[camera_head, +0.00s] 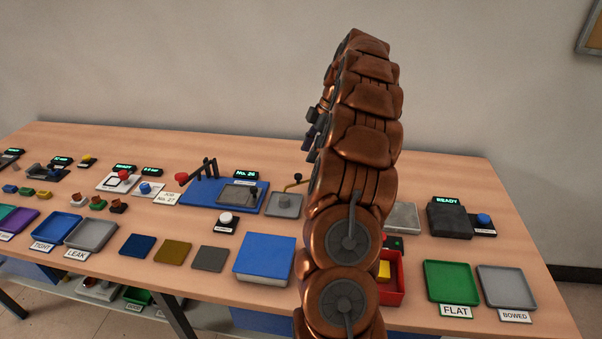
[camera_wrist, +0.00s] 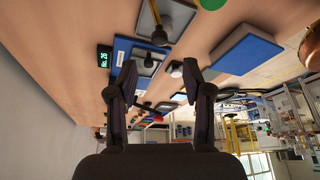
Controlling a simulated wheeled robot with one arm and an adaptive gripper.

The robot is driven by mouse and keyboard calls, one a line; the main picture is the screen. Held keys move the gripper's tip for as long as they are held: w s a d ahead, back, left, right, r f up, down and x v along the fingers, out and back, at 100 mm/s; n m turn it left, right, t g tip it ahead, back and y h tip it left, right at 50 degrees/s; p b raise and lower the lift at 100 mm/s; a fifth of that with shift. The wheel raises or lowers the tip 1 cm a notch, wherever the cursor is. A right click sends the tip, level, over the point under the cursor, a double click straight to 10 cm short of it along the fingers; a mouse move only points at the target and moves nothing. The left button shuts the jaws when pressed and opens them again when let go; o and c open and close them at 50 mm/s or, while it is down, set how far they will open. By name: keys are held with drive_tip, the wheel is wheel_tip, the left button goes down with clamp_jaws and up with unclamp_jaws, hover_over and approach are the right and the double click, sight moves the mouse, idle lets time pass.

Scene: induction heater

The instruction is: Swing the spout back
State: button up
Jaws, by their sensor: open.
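The spout looks to be the thin brass arm with a black ball end (camera_head: 291,184), standing over a grey square base (camera_head: 285,207) right of the blue machine. In the wrist view a brass rod (camera_wrist: 153,12) with a black knob (camera_wrist: 160,37) shows at the top, beyond the fingertips. My gripper (camera_wrist: 160,66) is open, its two dark fingers spread wide with nothing between them. The knob lies ahead of the gap and I see no contact. In the head view my arm hides most of the gripper.
A blue machine base (camera_head: 200,192) with a black lever, grey plate and "No. 26" display (camera_head: 246,174) stands left of the spout. A white button (camera_head: 225,219) and a blue block (camera_head: 264,258) are nearer. A red bin (camera_head: 394,297) and green tray (camera_head: 452,282) lie right of my arm.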

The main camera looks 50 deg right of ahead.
sight(299, 174)
drive_tip(key=shift+p+x, duration=1)
drive_tip(key=shift+x, duration=2.85)
drive_tip(key=shift+d, duration=0.15)
drive_tip(key=shift+c, duration=0.3)
clamp_jaws()
